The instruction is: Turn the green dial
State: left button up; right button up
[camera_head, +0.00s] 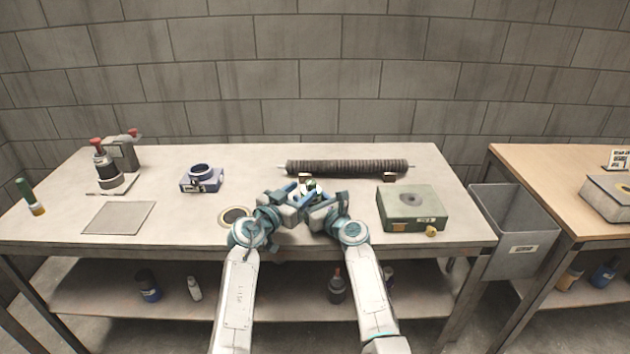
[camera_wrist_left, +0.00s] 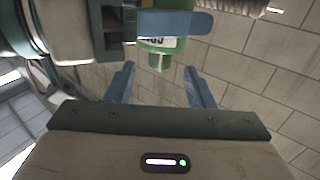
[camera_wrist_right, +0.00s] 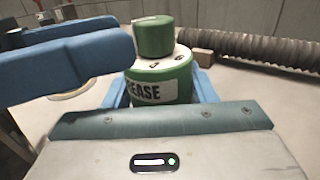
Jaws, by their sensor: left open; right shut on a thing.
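A small grease canister (camera_wrist_right: 160,84) has a green body, a white top face with dark marks, and a green dial (camera_wrist_right: 154,36) on top. My right gripper (camera_wrist_right: 158,80) is shut on its body, one finger on each side. In the left wrist view the dial (camera_wrist_left: 160,61) points towards my left gripper (camera_wrist_left: 160,80), which is open and empty. The dial lies just beyond the gap between its fingertips, seemingly untouched. The canister (camera_head: 308,184) is small and partly hidden between both grippers in the head view, near the table's middle.
A dark ribbed tube (camera_head: 347,167) lies behind the grippers. A green box (camera_head: 411,208) stands right, a blue device (camera_head: 202,180) left, and a round ring (camera_head: 235,215) beside my left arm. A grey mat (camera_head: 118,217) and a red-topped device (camera_head: 108,168) are far left.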

aim_at(314, 181)
pick_arm(q)
jog(key=x, duration=0.7)
jog(key=shift+c, duration=0.2)
jog(key=c, duration=1)
jog(key=shift+o, duration=0.2)
jog(key=shift+y, duration=0.3)
